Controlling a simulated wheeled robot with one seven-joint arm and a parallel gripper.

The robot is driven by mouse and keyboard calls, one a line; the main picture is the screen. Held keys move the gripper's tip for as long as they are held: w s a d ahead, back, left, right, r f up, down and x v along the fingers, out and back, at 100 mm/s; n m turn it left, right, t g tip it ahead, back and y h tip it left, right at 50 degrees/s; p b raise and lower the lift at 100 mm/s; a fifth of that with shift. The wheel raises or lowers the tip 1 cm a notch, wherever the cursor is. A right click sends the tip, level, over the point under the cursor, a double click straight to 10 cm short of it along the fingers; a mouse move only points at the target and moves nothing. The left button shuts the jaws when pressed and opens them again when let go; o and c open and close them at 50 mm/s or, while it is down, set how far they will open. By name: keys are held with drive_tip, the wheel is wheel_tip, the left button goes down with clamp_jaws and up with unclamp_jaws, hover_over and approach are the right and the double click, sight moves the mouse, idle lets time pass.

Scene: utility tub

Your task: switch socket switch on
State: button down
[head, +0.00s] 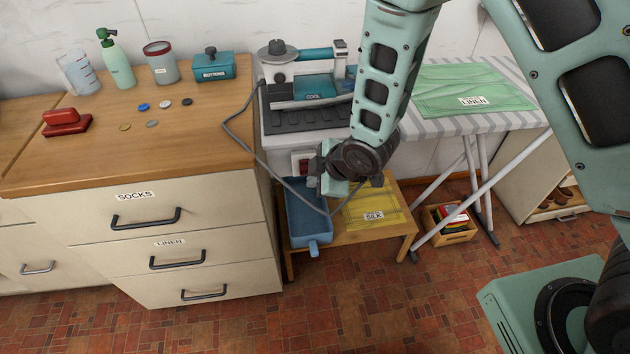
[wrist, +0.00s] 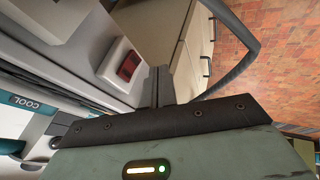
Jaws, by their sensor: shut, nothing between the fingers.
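The socket switch is a red rocker (wrist: 129,65) in a white wall housing (wrist: 112,62); in the head view the red switch (head: 303,166) shows just left of my gripper, partly hidden. My gripper (head: 314,172) is shut and empty, close to the switch. In the wrist view the dark shut fingers (wrist: 160,80) are just right of the housing. I cannot tell whether they touch it. The switch's on or off position is too small to read.
A dark cable (head: 233,130) hangs in a loop from the iron station (head: 305,88) near my gripper. A blue tub (head: 307,214) and a yellow cloth marked SILK (head: 366,212) lie on a low wooden table below. The drawer cabinet (head: 190,215) stands left.

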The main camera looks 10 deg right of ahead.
drive_tip(key=v, duration=0.8)
drive_tip(key=shift+s+d+b, duration=0.15)
drive_tip(key=shift+s+b, duration=0.15)
drive_tip(key=shift+s, duration=0.3)
